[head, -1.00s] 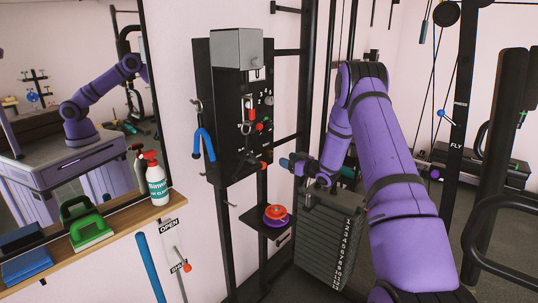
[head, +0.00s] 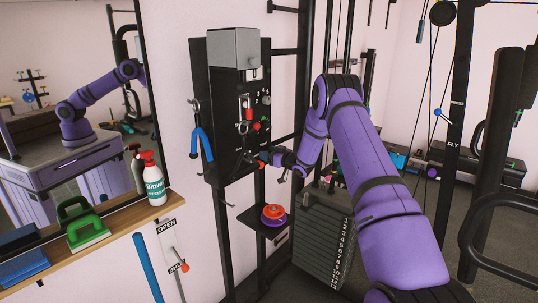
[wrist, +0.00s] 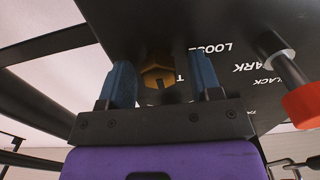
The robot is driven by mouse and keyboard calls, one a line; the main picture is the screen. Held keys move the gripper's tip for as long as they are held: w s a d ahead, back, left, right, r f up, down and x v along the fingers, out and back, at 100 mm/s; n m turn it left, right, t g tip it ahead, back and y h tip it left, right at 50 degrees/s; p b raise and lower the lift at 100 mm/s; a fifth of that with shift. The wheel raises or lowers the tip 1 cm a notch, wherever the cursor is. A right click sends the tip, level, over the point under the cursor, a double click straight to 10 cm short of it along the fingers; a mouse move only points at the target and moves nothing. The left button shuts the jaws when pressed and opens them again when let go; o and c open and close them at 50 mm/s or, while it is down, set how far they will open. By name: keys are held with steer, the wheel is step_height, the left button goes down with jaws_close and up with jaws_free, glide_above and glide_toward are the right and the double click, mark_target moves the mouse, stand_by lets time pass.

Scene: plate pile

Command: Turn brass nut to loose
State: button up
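The brass nut (wrist: 158,72) is a hexagonal piece with a dark slot, on the black panel (wrist: 225,88) in the wrist view. The word LOOSE is printed on the panel to its right, and a partly covered word starting with T is nearer my gripper. My gripper (wrist: 162,82) is open, with one blue finger on each side of the nut in the picture. I cannot tell whether the fingers touch it. In the head view my gripper (head: 272,156) is at the lower right of the black panel box (head: 225,125), and the nut cannot be made out there.
A lever with a red knob (wrist: 304,102) sticks out of the panel, right of my gripper in the wrist view. Blue-handled pliers (head: 203,145) hang on the box's left side. Below are a shelf with an orange-and-purple stack (head: 273,214) and a weight stack (head: 318,245).

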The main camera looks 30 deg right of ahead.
steer(key=c, duration=0.8)
steer(key=shift+n, duration=0.4)
steer(key=n, duration=0.3)
steer(key=shift+n, duration=0.3)
steer(key=n, duration=0.4)
steer(key=shift+a+f+n, duration=0.1)
steer(key=shift+n, duration=0.2)
steer(key=n, duration=0.4)
steer(key=shift+s+n, duration=0.1)
steer(key=shift+n, duration=0.2)
steer(key=n, duration=0.4)
steer(key=shift+f, duration=0.15)
steer(key=shift+n, duration=0.3)
